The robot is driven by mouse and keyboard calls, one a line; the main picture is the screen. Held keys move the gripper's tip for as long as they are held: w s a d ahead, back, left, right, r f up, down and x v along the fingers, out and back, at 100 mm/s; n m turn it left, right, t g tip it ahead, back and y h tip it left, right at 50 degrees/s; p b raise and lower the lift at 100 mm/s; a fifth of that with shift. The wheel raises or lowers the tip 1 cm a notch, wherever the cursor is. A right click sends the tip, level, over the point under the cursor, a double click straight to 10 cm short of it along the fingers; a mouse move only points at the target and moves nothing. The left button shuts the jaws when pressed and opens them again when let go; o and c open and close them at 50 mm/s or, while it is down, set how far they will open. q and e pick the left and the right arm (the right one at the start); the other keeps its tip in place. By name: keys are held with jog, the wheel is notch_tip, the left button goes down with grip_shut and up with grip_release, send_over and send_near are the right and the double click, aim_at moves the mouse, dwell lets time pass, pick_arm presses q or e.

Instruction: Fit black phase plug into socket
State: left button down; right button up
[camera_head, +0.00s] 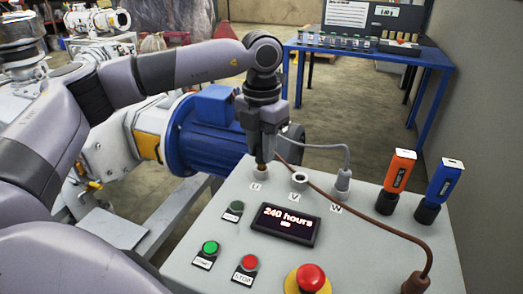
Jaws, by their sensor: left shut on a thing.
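My left gripper (263,150) is shut on a brown plug (261,166), pointing down at the socket marked U on the grey control panel (358,240). The plug's tip is at the U socket's rim; how deep it sits I cannot tell. A brown cable (375,220) runs across the panel to its front right. The socket marked V (299,180) has a pale ring and looks empty. A grey plug (342,182) with a grey cable stands upright in the socket marked W. I cannot make out a black phase plug. My right gripper is not in view.
An orange device (397,170) and a blue device (443,181) stand at the panel's right. A display (286,224) reads "240 hours". Green and red buttons and a red emergency knob (309,278) are in front. A blue motor (205,135) is behind.

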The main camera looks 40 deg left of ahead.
aim_at(261, 146)
pick_arm(q)
jog(key=shift+f, duration=0.6)
jog(key=shift+f, duration=0.25)
jog(key=c, duration=0.9)
grip_release()
jog(key=shift+r, duration=0.1)
jog(key=shift+r, duration=0.1)
notch_tip(261, 146, up, 12)
jog(key=shift+r, duration=0.1)
